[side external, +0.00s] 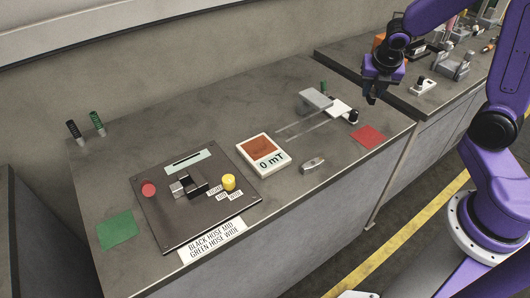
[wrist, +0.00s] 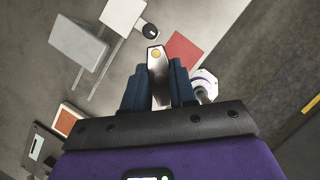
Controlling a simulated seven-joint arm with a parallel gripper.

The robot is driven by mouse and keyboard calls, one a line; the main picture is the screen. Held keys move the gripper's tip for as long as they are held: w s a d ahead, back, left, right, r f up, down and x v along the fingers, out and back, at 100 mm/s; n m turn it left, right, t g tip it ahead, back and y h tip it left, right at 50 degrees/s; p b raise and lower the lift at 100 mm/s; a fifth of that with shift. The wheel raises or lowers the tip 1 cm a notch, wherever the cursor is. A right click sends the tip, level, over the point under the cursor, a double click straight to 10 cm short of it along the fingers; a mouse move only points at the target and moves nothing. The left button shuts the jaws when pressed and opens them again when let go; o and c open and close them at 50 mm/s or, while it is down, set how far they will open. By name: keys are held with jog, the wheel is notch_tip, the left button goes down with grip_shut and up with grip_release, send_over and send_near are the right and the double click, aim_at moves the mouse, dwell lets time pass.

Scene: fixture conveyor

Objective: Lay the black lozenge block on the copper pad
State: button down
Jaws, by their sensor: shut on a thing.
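My gripper (side external: 371,92) is raised above the bench's far right part. In the wrist view its two blue fingers (wrist: 160,85) are shut on a long lozenge-shaped block (wrist: 158,72) with a yellow round spot near its end. The block looks dark in the side view and greyer in the wrist view; its lower part is hidden between the fingers. The copper pad (side external: 261,146) is a brown square on a white device reading "0 mT", left of my gripper. The pad also shows at the wrist view's lower left (wrist: 66,121), apart from the block.
A grey lozenge piece (side external: 313,165) lies right of the device. A red mat (side external: 368,137) is near the bench edge. A grey block on rails (side external: 315,98) stands behind. A dark fixture plate (side external: 165,215) with red and yellow knobs and a green mat (side external: 117,230) are left.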

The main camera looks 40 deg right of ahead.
jog(key=w+a+f+n, duration=0.1)
jog(key=w+a+n, duration=0.1)
jog(key=w+a, duration=0.8)
jog(key=n+t+y, duration=0.1)
jog(key=n, duration=0.1)
send_over(258, 145)
jog(key=s, duration=0.1)
notch_tip(258, 145, down, 3)
jog(key=shift+a, duration=0.25)
jog(key=shift+s+f, duration=0.1)
jog(key=shift+f, duration=3.3)
jog(key=shift+f, duration=0.6)
jog(key=c, duration=0.8)
grip_release()
